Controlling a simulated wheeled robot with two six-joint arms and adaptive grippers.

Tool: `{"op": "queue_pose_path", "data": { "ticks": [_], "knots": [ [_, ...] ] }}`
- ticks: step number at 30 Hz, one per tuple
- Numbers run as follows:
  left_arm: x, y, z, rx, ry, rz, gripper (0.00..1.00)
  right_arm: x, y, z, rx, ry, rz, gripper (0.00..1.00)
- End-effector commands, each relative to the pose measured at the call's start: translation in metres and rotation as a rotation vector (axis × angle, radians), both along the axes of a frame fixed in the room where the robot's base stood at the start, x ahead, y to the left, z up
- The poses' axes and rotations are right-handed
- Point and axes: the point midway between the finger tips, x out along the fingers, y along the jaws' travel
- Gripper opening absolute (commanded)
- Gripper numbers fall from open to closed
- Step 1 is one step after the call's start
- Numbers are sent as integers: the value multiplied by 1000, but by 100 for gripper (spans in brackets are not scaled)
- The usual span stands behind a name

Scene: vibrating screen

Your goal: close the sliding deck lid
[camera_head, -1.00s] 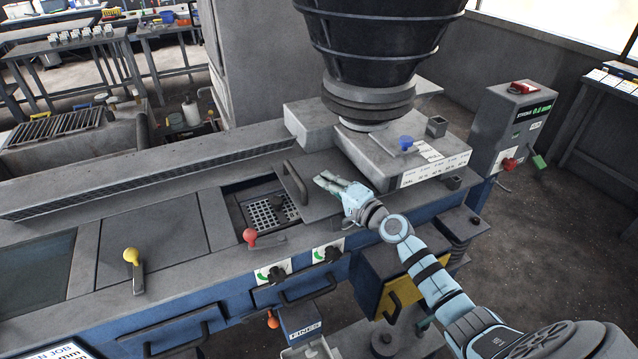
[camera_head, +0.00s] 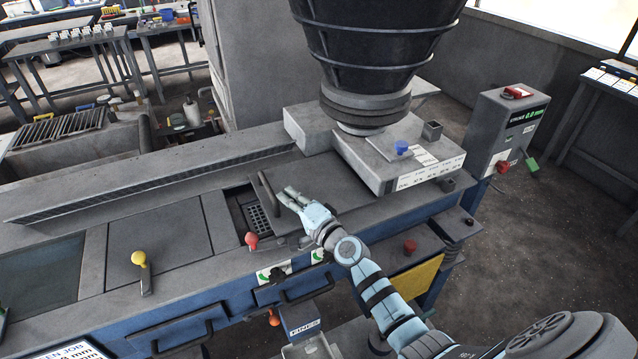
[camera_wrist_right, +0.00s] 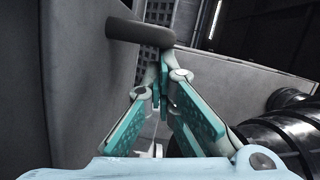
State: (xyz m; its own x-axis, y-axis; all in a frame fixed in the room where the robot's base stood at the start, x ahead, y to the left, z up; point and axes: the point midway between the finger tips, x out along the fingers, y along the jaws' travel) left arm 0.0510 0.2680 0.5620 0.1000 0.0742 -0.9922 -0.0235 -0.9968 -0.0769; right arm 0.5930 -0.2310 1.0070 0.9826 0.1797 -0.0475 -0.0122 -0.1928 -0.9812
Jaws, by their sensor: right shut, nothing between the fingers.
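The sliding deck lid (camera_head: 305,182) is a grey plate with a dark bar handle (camera_head: 268,195) standing at its left edge. Left of it a narrow dark opening (camera_head: 243,207) shows a perforated screen. My right gripper (camera_head: 284,196) is shut and empty, its fingertips at the right side of the handle. In the right wrist view the closed fingertips (camera_wrist_right: 163,75) lie just by the handle bar (camera_wrist_right: 140,32); I cannot tell whether they touch it. The perforated screen (camera_wrist_right: 158,14) shows beyond the handle. My left gripper is not in view.
A red-knobbed lever (camera_head: 252,240) stands at the front of the opening, and a yellow-knobbed lever (camera_head: 139,259) further left. A grey block (camera_head: 395,160) under the black hopper (camera_head: 370,50) stands behind and right of my arm. A control box (camera_head: 507,130) is at the right.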

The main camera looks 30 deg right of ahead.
Motion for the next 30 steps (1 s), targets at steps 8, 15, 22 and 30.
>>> {"op": "queue_pose_path", "data": {
  "ticks": [8,15,22,30],
  "knots": [
    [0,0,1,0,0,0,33,1,10,0,0,-1,1,0],
    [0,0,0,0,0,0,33,1,6,0,-2,-1,1,0],
    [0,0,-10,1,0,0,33,3,-24,5,-5,-3,13,0],
    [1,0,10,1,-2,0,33,-75,-36,12,-3,2,18,0]
  ]
}}
